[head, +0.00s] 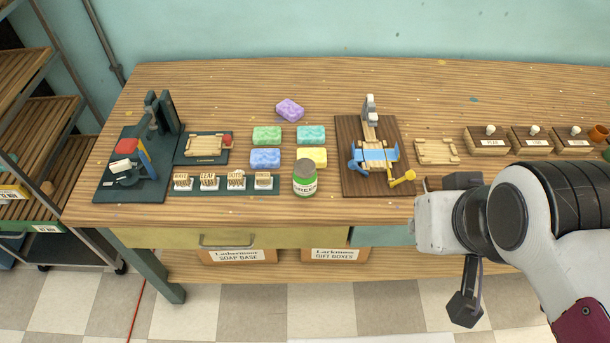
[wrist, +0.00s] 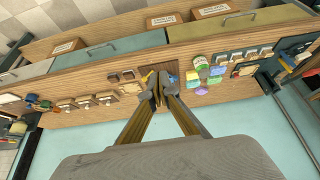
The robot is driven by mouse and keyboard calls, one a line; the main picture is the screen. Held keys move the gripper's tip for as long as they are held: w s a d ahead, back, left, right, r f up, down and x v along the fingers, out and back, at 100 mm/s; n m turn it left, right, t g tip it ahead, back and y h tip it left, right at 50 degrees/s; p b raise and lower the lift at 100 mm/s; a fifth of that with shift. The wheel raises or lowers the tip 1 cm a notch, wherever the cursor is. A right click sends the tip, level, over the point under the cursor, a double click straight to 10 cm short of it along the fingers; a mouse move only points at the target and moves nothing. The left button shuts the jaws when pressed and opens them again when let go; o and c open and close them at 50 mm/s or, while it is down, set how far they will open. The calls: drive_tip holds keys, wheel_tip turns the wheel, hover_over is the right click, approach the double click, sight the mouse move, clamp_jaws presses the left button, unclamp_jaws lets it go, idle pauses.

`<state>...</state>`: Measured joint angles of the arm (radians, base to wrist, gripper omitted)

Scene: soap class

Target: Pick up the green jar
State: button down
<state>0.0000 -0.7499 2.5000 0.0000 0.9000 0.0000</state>
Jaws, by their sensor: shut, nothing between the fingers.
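The green jar (head: 305,180) stands upright near the front edge of the bench, with a grey-brown lid and a pale label with lettering. In the wrist view the jar (wrist: 200,62) is small, right of the fingertips, and the bench appears upside down. My gripper (wrist: 164,83) is shut and empty, its fingers together. In the head view the dark end of my gripper (head: 465,308) hangs at the lower right, in front of the bench and well apart from the jar.
Soap bars, including a yellow one (head: 313,156) and a blue one (head: 265,158), lie just behind the jar. Letter stamps (head: 208,182) are left of it. A dark board with a wooden press (head: 374,158) stands close on its right. The bench front (head: 350,210) is fairly clear.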

drive_tip(key=c, duration=2.8)
unclamp_jaws()
drive_tip(key=o, duration=1.6)
drive_tip(key=shift+o, duration=0.2)
drive_tip(key=shift+w, duration=0.1)
drive_tip(key=m+g+y, duration=0.3)
drive_tip(key=m+g, duration=0.1)
drive_tip(key=m, duration=0.9)
hover_over(304, 165)
drive_tip(key=s+d, duration=0.5)
drive_tip(key=s, duration=0.1)
wheel_tip(304, 165, down, 8)
drive_tip(key=w+a+f+m, duration=0.1)
drive_tip(key=f, duration=0.1)
drive_tip(key=w+a+f+m+g, duration=0.1)
drive_tip(key=w+f, duration=0.1)
drive_tip(key=f, duration=0.1)
drive_tip(key=w+a+f+m, duration=0.1)
drive_tip(key=w+f+m, duration=0.1)
drive_tip(key=f, duration=0.1)
drive_tip(key=shift+w+a+f+g, duration=0.15)
drive_tip(key=shift+w+a+g, duration=0.1)
drive_tip(key=shift+a+g, duration=0.1)
drive_tip(key=shift+w+a+f+m, duration=0.25)
drive_tip(key=shift+f+m, duration=0.05)
drive_tip(key=shift+f, duration=0.2)
